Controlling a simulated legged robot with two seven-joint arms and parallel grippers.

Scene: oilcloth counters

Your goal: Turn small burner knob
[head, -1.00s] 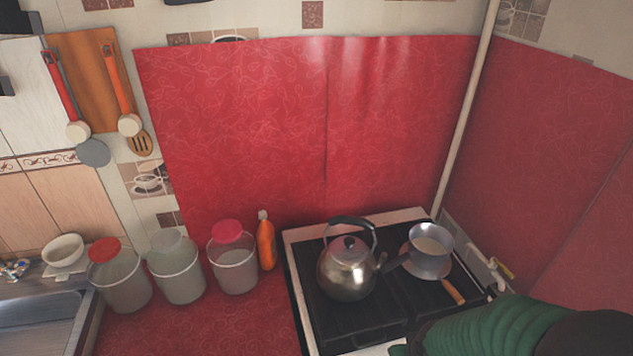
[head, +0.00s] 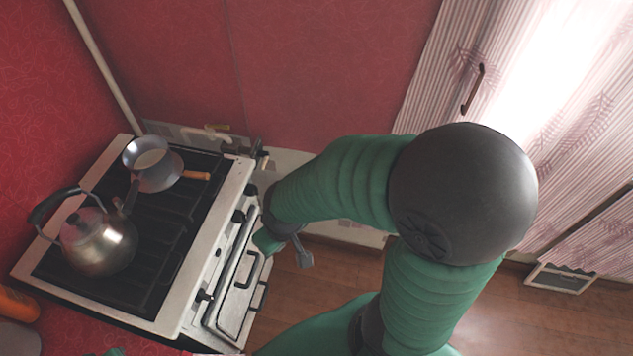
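The white stove (head: 240,176) stands at the left, its front panel facing right. Several dark knobs sit along that panel, including one near the far end (head: 250,190), one beside it (head: 239,215) and one nearer me (head: 204,295). I cannot tell which one belongs to the small burner. My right arm, in a green sleeve, bends down in front of the stove. My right gripper (head: 303,255) is low by the far part of the stove front, mostly hidden by the arm; one grey finger-like part shows. I see no contact with a knob. My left gripper is out of view.
A metal kettle (head: 98,245) and a saucepan (head: 155,172) with a wooden handle stand on the black grates. The oven door handle (head: 240,272) juts from the stove front. A pipe and yellow-handled valve are behind the stove. Wooden floor (head: 500,310) lies open at the right.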

